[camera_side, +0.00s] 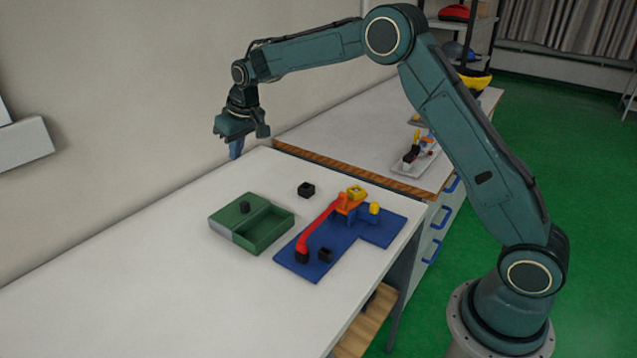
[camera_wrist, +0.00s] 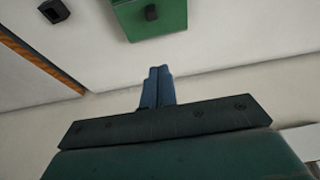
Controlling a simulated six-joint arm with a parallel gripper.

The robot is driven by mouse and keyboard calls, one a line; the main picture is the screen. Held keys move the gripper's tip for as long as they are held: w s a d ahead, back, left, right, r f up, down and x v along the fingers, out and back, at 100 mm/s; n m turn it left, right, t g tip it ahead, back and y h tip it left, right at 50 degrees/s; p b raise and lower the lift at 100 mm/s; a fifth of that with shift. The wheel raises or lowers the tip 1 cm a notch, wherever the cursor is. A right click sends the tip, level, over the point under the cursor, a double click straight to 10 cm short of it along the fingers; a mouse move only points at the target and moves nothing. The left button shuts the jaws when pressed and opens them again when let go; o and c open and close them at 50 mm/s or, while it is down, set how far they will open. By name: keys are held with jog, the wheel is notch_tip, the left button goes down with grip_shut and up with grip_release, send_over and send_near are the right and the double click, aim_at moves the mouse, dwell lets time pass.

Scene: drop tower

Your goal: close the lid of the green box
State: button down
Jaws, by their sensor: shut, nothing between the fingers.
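The green box (camera_side: 282,225) stands on the white table in the side view. Its green lid (camera_side: 228,213), with a black knob (camera_side: 244,207), covers the left part, and the right compartment is open and looks empty. In the wrist view the green lid (camera_wrist: 171,22) and its black knob (camera_wrist: 151,12) show at the top edge; the rest of the box is cut off. My gripper (camera_side: 236,150) is raised near the wall, beyond the box and apart from it. Its blue fingers (camera_wrist: 157,85) are together and empty, pointing toward the box side in the wrist view.
A blue board (camera_side: 318,262) with a red arm (camera_side: 317,231), yellow pieces and a black cup lies right of the box. A black block (camera_side: 306,189) stands behind it and shows in the wrist view (camera_wrist: 54,10). The table's left front is clear.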

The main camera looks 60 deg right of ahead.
jog(key=w+x, duration=0.1)
jog(key=x, duration=0.5)
jog(key=shift+r, duration=0.2)
jog(key=shift+w+d+f, duration=0.1)
send_near(230, 204)
jog(key=w+f, duration=0.1)
jog(key=f, duration=0.1)
jog(key=w+f, duration=0.2)
jog(key=shift+w+f, duration=0.15)
jog(key=shift+f, duration=0.25)
jog(key=shift+s+r, duration=0.1)
jog(key=shift+s, duration=1.9)
jog(key=shift+s, duration=0.15)
